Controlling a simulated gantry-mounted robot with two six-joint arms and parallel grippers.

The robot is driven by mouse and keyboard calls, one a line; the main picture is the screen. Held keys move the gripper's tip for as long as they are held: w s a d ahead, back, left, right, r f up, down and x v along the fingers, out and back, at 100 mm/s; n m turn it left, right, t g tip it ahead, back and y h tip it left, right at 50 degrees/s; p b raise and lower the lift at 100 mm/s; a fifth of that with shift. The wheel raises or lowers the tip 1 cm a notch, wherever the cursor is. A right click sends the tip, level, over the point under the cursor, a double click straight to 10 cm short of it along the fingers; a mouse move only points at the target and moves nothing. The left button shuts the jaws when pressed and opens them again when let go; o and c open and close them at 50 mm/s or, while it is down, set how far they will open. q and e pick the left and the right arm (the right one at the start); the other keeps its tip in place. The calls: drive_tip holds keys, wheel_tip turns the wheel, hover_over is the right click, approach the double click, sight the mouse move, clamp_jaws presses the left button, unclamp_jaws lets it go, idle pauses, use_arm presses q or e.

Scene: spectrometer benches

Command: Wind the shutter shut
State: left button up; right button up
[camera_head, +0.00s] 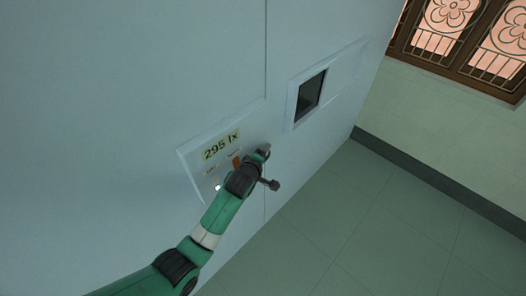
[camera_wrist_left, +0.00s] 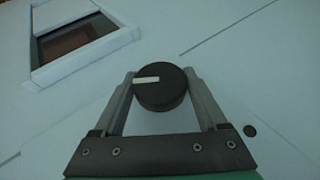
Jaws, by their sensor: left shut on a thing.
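A round black knob (camera_wrist_left: 160,89) with a white pointer line sits on the pale wall in the left wrist view. Its pointer line points left in that view. My left gripper (camera_head: 262,152) is shut on the knob, one finger on each side. In the head view my wrist and gripper hide the knob. The shutter window (camera_head: 310,95) is a white-framed recess to the upper right of my gripper, with a dark opening. It also shows in the left wrist view (camera_wrist_left: 78,38) at upper left. My right gripper is in neither view.
A raised panel (camera_head: 188,157) with a lit display (camera_head: 221,145) reading "295 lx" lies left of my gripper. It carries an orange part (camera_head: 236,162) and a bright white spot (camera_head: 218,187). The green tiled floor (camera_head: 330,240) is clear.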

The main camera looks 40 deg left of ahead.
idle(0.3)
use_arm(q)
drive_tip(key=o, duration=1.3)
drive_tip(key=p+v, duration=1)
drive_tip(key=v, duration=0.1)
drive_tip(key=shift+s+d+r, duration=0.15)
drive_tip(key=shift+r, duration=0.1)
